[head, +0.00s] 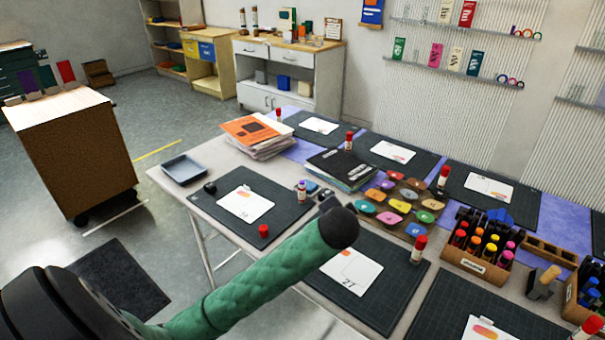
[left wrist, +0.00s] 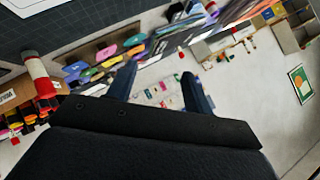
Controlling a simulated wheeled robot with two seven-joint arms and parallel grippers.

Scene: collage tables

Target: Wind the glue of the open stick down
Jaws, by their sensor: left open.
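An open glue stick (head: 301,191) stands upright on the near left dark mat, with a white body and no red cap on top. A red cap (head: 263,231) sits apart from it on the same mat, near the front edge. My left gripper (head: 322,195) is at the end of the green-sleeved arm, just right of the open stick; the arm's end partly hides it. In the left wrist view its two dark fingers (left wrist: 158,88) are spread with nothing between them. A red-and-white glue stick (left wrist: 38,75) shows at the left there. My right gripper is not in view.
Other mats hold white cards and red-capped glue sticks (head: 418,249). A grey tray (head: 183,170) lies at the left corner.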

